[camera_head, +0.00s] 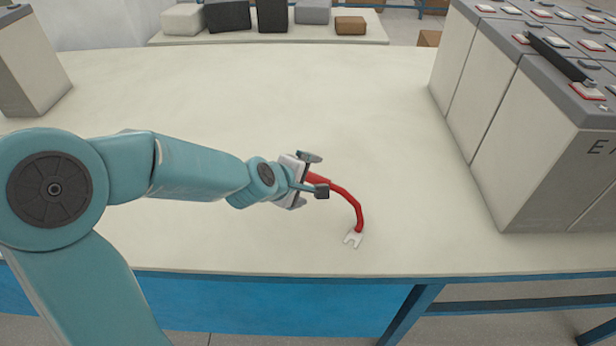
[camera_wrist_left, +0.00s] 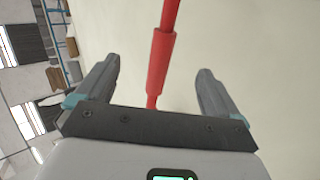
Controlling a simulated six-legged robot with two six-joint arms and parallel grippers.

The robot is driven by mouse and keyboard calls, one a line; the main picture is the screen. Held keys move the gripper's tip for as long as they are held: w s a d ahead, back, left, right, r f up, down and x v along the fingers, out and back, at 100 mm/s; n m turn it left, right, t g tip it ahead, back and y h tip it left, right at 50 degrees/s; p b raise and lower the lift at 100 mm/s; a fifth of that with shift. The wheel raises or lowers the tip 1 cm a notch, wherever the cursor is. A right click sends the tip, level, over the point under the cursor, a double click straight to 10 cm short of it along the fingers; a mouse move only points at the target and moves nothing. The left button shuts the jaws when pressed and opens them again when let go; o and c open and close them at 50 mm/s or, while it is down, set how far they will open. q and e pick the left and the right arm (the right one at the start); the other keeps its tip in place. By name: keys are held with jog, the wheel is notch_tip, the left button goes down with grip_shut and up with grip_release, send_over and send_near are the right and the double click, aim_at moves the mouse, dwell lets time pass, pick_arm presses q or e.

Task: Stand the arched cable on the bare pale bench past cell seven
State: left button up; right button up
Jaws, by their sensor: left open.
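The arched cable (camera_head: 357,208) is red with a pale forked lug at its near end. In the head view that lug is at the pale bench (camera_head: 240,100) top, near its front edge; the cable's other end is hidden behind my left gripper. My left gripper (camera_head: 318,173) is open, with its fingers on either side of the cable. In the left wrist view the red cable (camera_wrist_left: 160,65) runs between the two spread fingers (camera_wrist_left: 158,90), with gaps on both sides. My right gripper is not in view.
A block of grey-topped battery cells (camera_head: 535,130) stands on the bench at the right, with a black bar on top. A single cell (camera_head: 30,65) stands at the far left. Several boxes (camera_head: 270,15) sit on a surface behind. The bench middle is bare.

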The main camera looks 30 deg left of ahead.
pick_arm(q)
jog(key=shift+p+v, duration=1)
jog(key=shift+v, duration=1.7)
